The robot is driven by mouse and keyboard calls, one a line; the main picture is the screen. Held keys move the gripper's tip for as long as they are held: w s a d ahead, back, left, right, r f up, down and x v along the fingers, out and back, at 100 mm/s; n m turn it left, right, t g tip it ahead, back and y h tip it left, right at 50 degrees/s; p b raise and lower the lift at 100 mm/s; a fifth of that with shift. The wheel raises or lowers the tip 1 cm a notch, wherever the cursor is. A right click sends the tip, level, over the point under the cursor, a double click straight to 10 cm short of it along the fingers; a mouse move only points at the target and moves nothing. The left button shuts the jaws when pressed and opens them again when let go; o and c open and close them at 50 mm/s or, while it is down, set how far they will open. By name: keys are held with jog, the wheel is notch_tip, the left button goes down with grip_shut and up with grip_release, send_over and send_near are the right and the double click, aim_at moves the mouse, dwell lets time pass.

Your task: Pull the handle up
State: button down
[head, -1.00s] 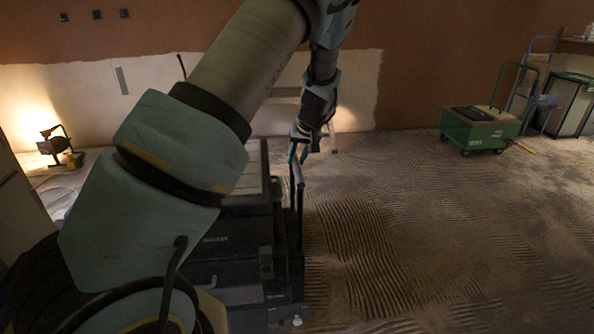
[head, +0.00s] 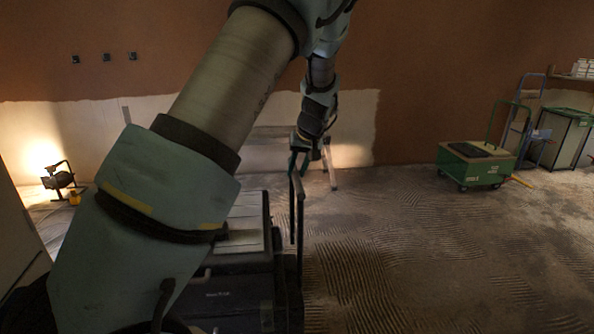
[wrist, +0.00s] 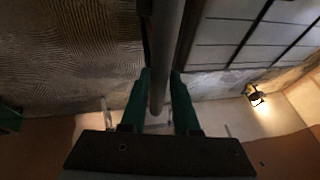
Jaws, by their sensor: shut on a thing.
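A black case (head: 240,290) with a grey-panelled lid stands on the floor, partly hidden behind my arm. Its dark, upright pull handle (head: 299,215) rises along its right side, well above the lid. My gripper (head: 302,158) is shut on the top of the handle. In the wrist view, the handle's bar (wrist: 168,50) runs between the two green fingers of my gripper (wrist: 160,92), and the case's panelled lid (wrist: 240,32) shows at the upper right.
A green cart (head: 475,165) stands at the back right, beside a ladder and a bin. A lit work lamp (head: 60,178) is at the far left by the wall. A trestle stands behind my gripper. The ridged floor right of the case is clear.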

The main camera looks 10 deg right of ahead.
jog(key=shift+w+d+r, duration=0.1)
jog(key=shift+r, duration=0.15)
jog(key=c, duration=0.9)
grip_release()
jog(key=shift+r, duration=0.1)
jog(key=shift+o, duration=1.2)
jog(key=b+v, duration=0.1)
jog(key=v, duration=0.9)
jog(key=shift+s+r, duration=0.2)
jog(key=shift+r, duration=0.1)
jog(key=s+a+f+g+p, duration=0.1)
jog(key=s+a+p, duration=0.1)
jog(key=s+a, duration=0.4)
jog(key=s+a+f+g+h+p, duration=0.1)
jog(key=s+a, duration=0.5)
jog(key=a, duration=0.6)
jog(key=s+a+f+g+p, duration=0.1)
jog(key=s+a+p, duration=0.2)
jog(key=s+a, duration=0.3)
jog(key=a, duration=0.4)
jog(key=shift+s+f+n+h, duration=0.15)
jog(key=shift+s+n+h, duration=0.15)
jog(key=shift+h, duration=0.1)
